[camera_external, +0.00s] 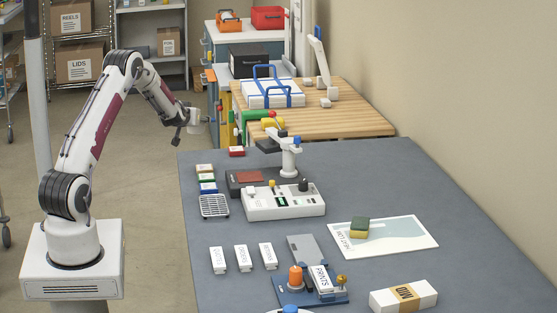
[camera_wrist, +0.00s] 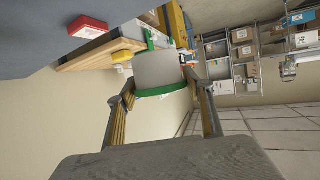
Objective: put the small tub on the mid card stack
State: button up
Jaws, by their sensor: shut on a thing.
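My gripper (camera_external: 188,131) is raised in the air off the left edge of the grey table, shut on the small tub (camera_external: 195,115). The tub looks pale and rounded; in the wrist view its grey-white side (camera_wrist: 158,70) sits between the two fingers (camera_wrist: 163,108). Three small stacks with red, green and blue lie in a column at the table's left: the red one (camera_external: 204,168), the middle one (camera_external: 207,178) and the blue one (camera_external: 208,188). Which stack the task means is not marked.
A wire rack (camera_external: 214,206) lies just in front of the stacks. A dark box (camera_external: 246,183) and a white machine (camera_external: 283,202) stand to their right. A small red box (camera_external: 236,151) lies behind. Three white labelled blocks (camera_external: 242,258) lie nearer the front.

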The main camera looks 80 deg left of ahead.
notch_tip(320, 180, up, 15)
jog(key=w+d+m+t+h, duration=0.1)
jog(key=w+d+m+t, duration=0.1)
jog(key=w+d, duration=0.9)
jog(key=w+d+m+t+h, duration=0.1)
jog(key=w+d+m+t, duration=0.1)
jog(key=w+d, duration=0.9)
jog(key=w+d+m+t+h, duration=0.2)
jog(key=w+d, duration=0.6)
jog(key=d, duration=0.3)
jog(key=w+d+m+t+h, duration=0.1)
jog(key=w+d+m+h, duration=0.1)
jog(key=w+d, duration=0.75)
jog(key=w+d+m+t+h, duration=0.1)
jog(key=w+d+m+h, duration=0.1)
jog(key=d, duration=1.4)
jog(key=w+d+m+t+h, duration=0.1)
jog(key=d+h, duration=0.1)
jog(key=d, duration=1.5)
jog(key=s+d+m+h, duration=0.2)
jog(key=s+d, duration=0.1)
jog(key=d, duration=1)
jog(key=s+d+m+h, duration=0.2)
jog(key=s+d, duration=0.1)
jog(key=d, duration=1)
notch_tip(320, 180, down, 11)
jog(key=shift+d, duration=0.3)
